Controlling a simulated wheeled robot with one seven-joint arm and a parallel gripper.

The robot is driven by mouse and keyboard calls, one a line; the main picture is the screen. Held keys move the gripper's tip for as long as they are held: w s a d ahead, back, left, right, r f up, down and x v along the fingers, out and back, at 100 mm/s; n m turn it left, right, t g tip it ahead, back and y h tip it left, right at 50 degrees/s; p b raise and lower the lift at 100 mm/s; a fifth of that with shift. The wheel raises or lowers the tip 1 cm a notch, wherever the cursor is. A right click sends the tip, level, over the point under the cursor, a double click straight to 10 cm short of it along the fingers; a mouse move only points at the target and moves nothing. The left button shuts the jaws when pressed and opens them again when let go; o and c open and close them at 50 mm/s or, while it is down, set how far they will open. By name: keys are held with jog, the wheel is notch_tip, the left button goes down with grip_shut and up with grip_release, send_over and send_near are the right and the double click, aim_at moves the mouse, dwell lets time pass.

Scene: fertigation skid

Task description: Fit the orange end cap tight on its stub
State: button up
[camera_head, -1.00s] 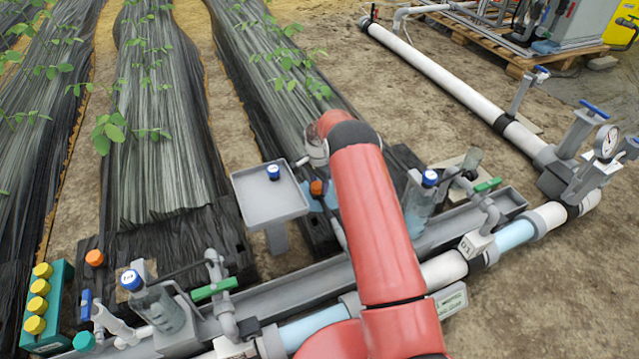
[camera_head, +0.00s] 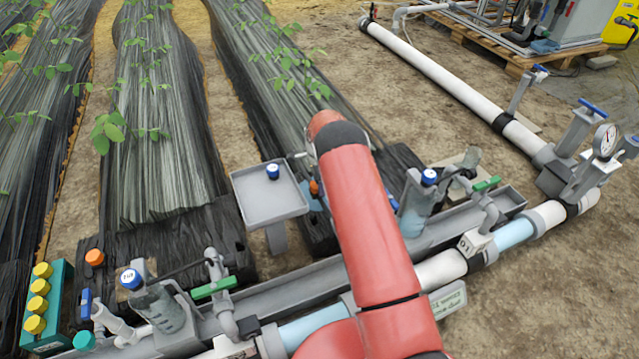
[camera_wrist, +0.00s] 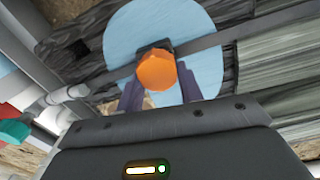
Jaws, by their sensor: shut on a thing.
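In the wrist view an orange end cap (camera_wrist: 157,70) sits between the two dark fingers of my gripper (camera_wrist: 160,77), which is shut on it. A dark piece shows just behind the cap, over a round light-blue surface. Whether the cap is seated on its stub cannot be told. In the head view an orange cap (camera_head: 314,188) shows as a sliver beside my red arm, which hides most of the area around it. Another orange cap (camera_head: 95,257) stands at the left near the black mulch end.
A grey tray (camera_head: 270,208) on a post holds a blue-topped piece, left of my arm. A teal rack (camera_head: 48,305) with several yellow caps stands at the lower left. Blue-topped filters, green-handled valves and white pipe line the grey trough. Bare soil lies at the right.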

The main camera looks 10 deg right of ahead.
jog(key=m, duration=0.3)
jog(key=w+a+m, duration=0.1)
jog(key=m, duration=0.1)
grip_shut()
jog(key=shift+d, duration=0.15)
jog(key=shift+d+m, duration=0.2)
jog(key=shift+m, duration=0.5)
jog(key=shift+d+m, duration=0.15)
jog(key=shift+m, duration=0.55)
jog(key=o, duration=1)
grip_release()
jog(key=shift+d, duration=0.1)
jog(key=o, duration=0.3)
jog(key=shift+d, duration=0.2)
jog(key=shift+s+a, duration=0.15)
jog(key=shift+a, duration=0.15)
